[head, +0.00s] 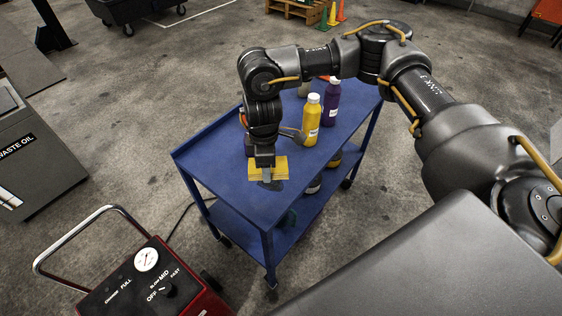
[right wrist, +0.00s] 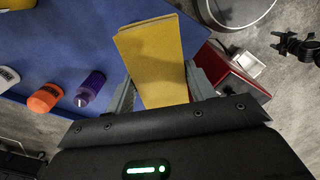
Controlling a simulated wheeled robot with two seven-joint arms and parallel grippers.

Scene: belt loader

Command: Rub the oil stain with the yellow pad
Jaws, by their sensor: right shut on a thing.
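My right gripper (head: 266,168) is shut on the yellow pad (head: 254,165) and points down over the near-left part of the blue cart top (head: 225,184). In the right wrist view the pad (right wrist: 152,55) sits between the two grey fingers and sticks out past them. A dark oil stain (head: 274,185) shows on the cart top at the near side of the pad; part of it is hidden by the pad and gripper. I cannot tell whether the pad touches the surface. My left gripper is not in view.
A yellow bottle (head: 312,118), a purple bottle (head: 331,100) and a hammer-like tool (head: 291,134) are on the cart behind the gripper. A red machine with a gauge (head: 150,285) stands at the near left, a grey waste oil bin (head: 40,165) further left. The cart's near-right top is clear.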

